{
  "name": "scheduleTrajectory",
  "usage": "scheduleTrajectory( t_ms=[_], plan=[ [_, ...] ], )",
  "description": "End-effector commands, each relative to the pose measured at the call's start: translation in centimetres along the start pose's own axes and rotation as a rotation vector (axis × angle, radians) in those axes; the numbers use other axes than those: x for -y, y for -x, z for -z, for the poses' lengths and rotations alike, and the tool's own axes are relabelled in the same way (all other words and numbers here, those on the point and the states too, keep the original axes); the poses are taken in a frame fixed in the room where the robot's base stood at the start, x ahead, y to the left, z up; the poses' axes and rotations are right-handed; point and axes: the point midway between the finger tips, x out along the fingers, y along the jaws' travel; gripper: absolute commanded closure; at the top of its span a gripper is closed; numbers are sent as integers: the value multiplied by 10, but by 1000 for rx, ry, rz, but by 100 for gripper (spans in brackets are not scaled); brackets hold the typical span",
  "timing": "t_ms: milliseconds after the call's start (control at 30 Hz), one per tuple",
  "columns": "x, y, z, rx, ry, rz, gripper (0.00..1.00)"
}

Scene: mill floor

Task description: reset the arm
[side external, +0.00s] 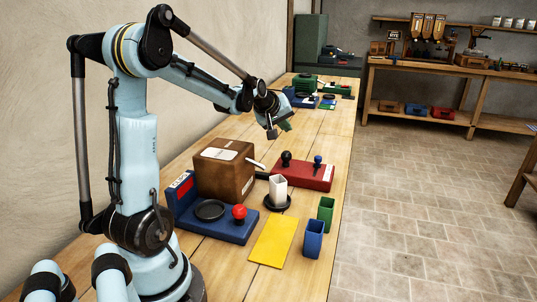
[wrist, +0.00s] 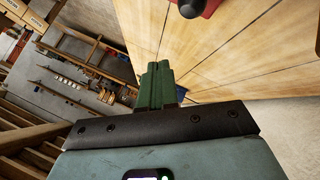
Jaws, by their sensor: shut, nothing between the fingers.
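My gripper (side external: 286,126) is raised above the long wooden bench (side external: 220,262), over its middle part, clear of everything on it. In the wrist view its two green fingers (wrist: 157,84) are together, with nothing between them. Beyond the fingers, the wrist view shows bare bench planks (wrist: 235,55) and, at the left, the tilted room.
Green machinery (side external: 308,84) stands farther back.

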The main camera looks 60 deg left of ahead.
Motion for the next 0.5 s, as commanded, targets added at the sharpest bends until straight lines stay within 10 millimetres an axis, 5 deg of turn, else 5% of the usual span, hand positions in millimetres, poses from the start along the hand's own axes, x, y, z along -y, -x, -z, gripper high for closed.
scheduleTrajectory(
  t_ms=[333, 500],
  plan=[
    [-5, 4, -6, 9, -21, -4, 100],
    [-30, 30, -48, 61, -168, -27, 100]
  ],
)
